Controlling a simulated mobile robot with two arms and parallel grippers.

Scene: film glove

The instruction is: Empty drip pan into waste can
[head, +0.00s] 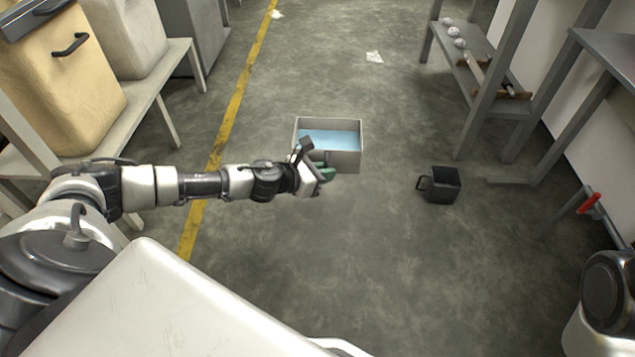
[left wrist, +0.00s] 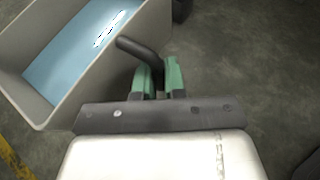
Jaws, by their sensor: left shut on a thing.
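The drip pan is a grey rectangular open box (head: 346,160) with blue liquid inside, near the middle of the head view. It also fills the upper left of the left wrist view (left wrist: 100,75). My left gripper (head: 322,172) is at the pan's near side. In the left wrist view its green fingers (left wrist: 160,78) are shut on the pan's dark handle (left wrist: 138,47). The pan looks about level; I cannot tell its height above the floor. A small dark open can with a side handle (head: 443,187), perhaps the waste can, stands upright to the right. My right gripper is out of view.
A bench with large beige containers (head: 62,75) stands at the left, beside a yellow floor line (head: 236,105). A grey rack (head: 490,85) and a table (head: 607,42) stand at the right. A red-handled item (head: 590,202) is far right. The floor between is mostly clear.

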